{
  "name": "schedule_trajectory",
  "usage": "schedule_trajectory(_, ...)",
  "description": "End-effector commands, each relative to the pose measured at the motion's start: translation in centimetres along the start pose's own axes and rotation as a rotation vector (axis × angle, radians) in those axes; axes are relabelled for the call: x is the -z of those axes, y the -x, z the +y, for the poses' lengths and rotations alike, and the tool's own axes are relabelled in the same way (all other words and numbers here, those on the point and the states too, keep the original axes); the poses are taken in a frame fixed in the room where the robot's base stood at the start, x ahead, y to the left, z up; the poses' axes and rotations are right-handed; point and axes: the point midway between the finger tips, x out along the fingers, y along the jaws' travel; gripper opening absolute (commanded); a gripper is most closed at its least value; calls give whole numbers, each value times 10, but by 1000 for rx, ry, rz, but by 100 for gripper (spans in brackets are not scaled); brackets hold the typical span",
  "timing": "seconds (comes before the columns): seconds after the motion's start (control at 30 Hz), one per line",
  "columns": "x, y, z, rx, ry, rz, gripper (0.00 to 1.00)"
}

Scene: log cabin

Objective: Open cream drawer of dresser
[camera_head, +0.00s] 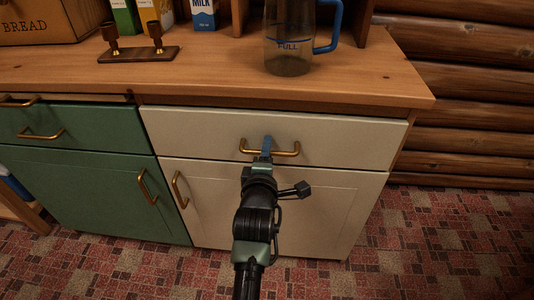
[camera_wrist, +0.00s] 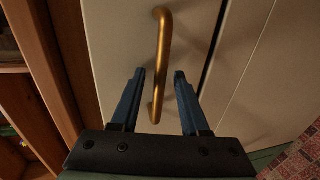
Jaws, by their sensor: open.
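The cream drawer (camera_head: 340,137) is at the top right of the dresser (camera_head: 218,85), under the wooden top. Its front looks flush with the cabinet, so it appears shut. Its brass handle (camera_head: 286,153) is a horizontal bar in the head view. In the wrist view the brass handle (camera_wrist: 162,60) runs upright in the picture, with its lower end between the fingertips. My gripper (camera_wrist: 159,73) is open, one finger on each side of the bar, with visible gaps. In the head view my gripper (camera_head: 266,144) is at the handle's middle and hides part of it.
A cream door (camera_head: 300,205) with a brass handle is below the drawer. Green drawers (camera_head: 90,128) and a green door are at left. A clear jug (camera_head: 289,45), a milk carton (camera_head: 205,14), a candle holder (camera_head: 139,54) and a bread box stand on top. Log wall is at right.

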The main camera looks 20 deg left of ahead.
Motion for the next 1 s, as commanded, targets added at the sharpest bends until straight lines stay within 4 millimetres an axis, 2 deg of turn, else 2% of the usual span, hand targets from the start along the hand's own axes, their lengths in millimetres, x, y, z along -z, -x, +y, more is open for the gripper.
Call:
schedule_trajectory(0.2,0,0,1,-1,0,0,43)
schedule_trajectory(0.4,0,0,0,-1,0,0,7)
schedule_trajectory(0.47,0,0,0,-1,0,0,0)
schedule_trajectory(1.0,0,0,0,0,0,0,0)
